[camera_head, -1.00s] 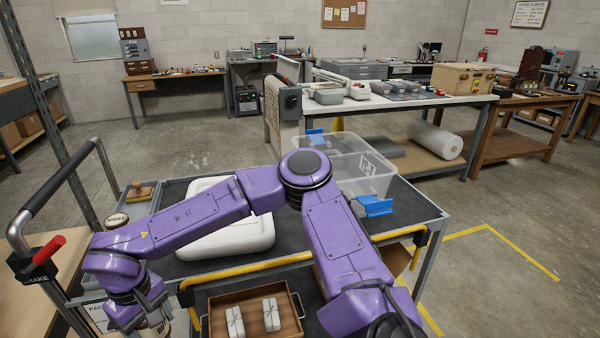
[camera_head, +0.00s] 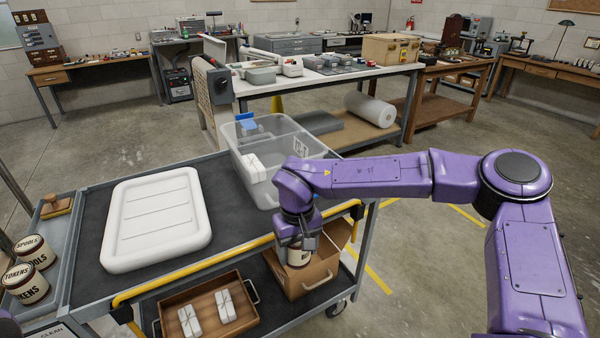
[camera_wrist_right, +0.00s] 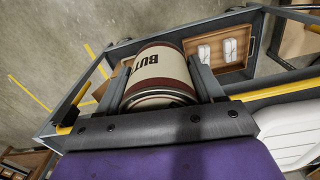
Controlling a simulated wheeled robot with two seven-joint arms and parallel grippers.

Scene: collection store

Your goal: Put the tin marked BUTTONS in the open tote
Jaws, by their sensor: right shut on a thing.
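The tin marked BUTTONS (camera_wrist_right: 158,75), cream with dark red bands, is between the fingers of my right gripper (camera_wrist_right: 165,92); in the right wrist view only "BUT" shows of its lettering. In the head view my right gripper (camera_head: 299,245) holds the tin (camera_head: 299,257) in front of the cart's yellow rail, above the lower shelf. The open tote (camera_head: 245,160) is a clear grey bin on the cart's back right corner, with blue latches. A white wrapped packet is inside it. The gripper is in front of the tote, outside it. My left gripper is not in view.
A white lid (camera_head: 157,215) lies on the cart's dark top. Tins marked SPOOLS (camera_head: 36,252) and TOKENS (camera_head: 25,284) stand at the left. The yellow rail (camera_head: 215,268) edges the cart. Below are a wooden tray (camera_head: 243,319) with packets and an open cardboard box (camera_head: 325,262).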

